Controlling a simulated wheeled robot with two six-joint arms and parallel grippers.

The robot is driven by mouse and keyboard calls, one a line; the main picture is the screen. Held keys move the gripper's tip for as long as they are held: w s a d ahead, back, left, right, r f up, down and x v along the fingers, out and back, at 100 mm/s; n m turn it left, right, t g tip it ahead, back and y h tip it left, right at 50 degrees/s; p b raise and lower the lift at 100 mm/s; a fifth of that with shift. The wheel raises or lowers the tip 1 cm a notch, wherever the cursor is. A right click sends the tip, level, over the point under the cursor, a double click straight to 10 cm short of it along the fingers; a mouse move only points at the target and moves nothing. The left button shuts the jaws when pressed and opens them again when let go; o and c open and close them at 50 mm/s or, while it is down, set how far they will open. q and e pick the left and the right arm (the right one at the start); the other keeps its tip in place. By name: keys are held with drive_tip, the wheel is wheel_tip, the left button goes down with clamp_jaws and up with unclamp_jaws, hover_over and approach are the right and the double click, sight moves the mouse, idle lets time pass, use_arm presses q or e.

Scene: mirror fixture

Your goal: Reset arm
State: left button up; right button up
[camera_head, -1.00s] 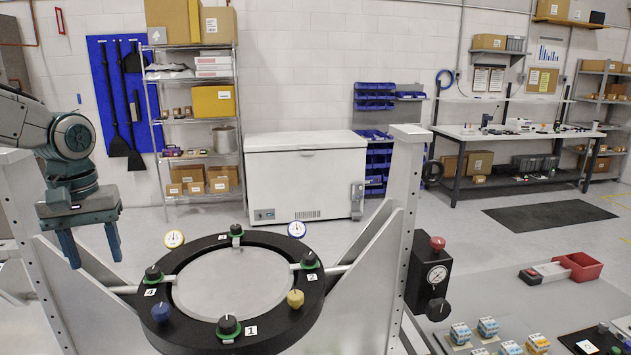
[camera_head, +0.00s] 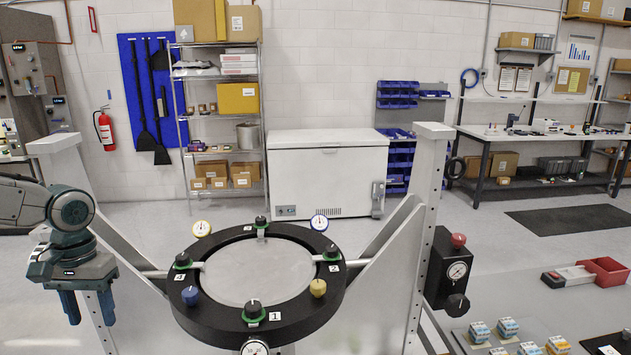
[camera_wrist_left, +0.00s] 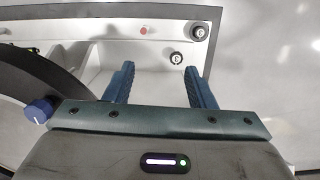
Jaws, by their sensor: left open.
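My left gripper (camera_head: 88,306) is at the left of the head view, fingers pointing down, open and empty. It is left of the round black mirror fixture (camera_head: 200,318) and apart from it. The fixture holds a grey disc (camera_head: 258,272) and carries black knobs with green bases, a blue knob (camera_head: 190,295) and a yellow knob (camera_head: 318,287). In the left wrist view, the two blue fingers (camera_wrist_left: 160,82) stand wide apart with nothing between them. The blue knob (camera_wrist_left: 40,109) and part of the black ring show at that view's left. My right gripper is not seen.
White upright posts (camera_head: 425,215) flank the fixture. A black gauge box (camera_head: 447,270) hangs on the right post. A freezer and shelves stand behind, across open floor.

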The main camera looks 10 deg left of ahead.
use_arm(q)
drive_tip(key=s+d+f+m, duration=0.15)
drive_tip(key=s+f, duration=0.35)
drive_tip(key=f, duration=0.6)
drive_tip(key=s+d+f+m, duration=0.1)
drive_tip(key=s+f+m, duration=0.3)
drive_tip(key=f, duration=0.7)
drive_tip(key=s+d+f+t+h, duration=0.1)
drive_tip(key=s+d+f+t, duration=0.1)
drive_tip(key=s+d+f, duration=0.45)
drive_tip(key=shift+s+d+f+n+t+y, duration=0.65)
drive_tip(key=shift+s+d+n+t+y, duration=0.55)
drive_tip(key=shift+d, duration=4.8)
wheel_tip(320, 180, down, 33)
drive_tip(key=a+b, duration=0.3)
drive_tip(key=b, duration=0.1)
drive_tip(key=s+f+g+b, duration=0.1)
drive_tip(key=s+f, duration=0.8)
drive_tip(key=f, duration=0.2)
drive_tip(key=s+a+f+g+b, duration=0.1)
drive_tip(key=s+f, duration=0.8)
drive_tip(key=f, duration=0.3)
drive_tip(key=shift+s, duration=0.4)
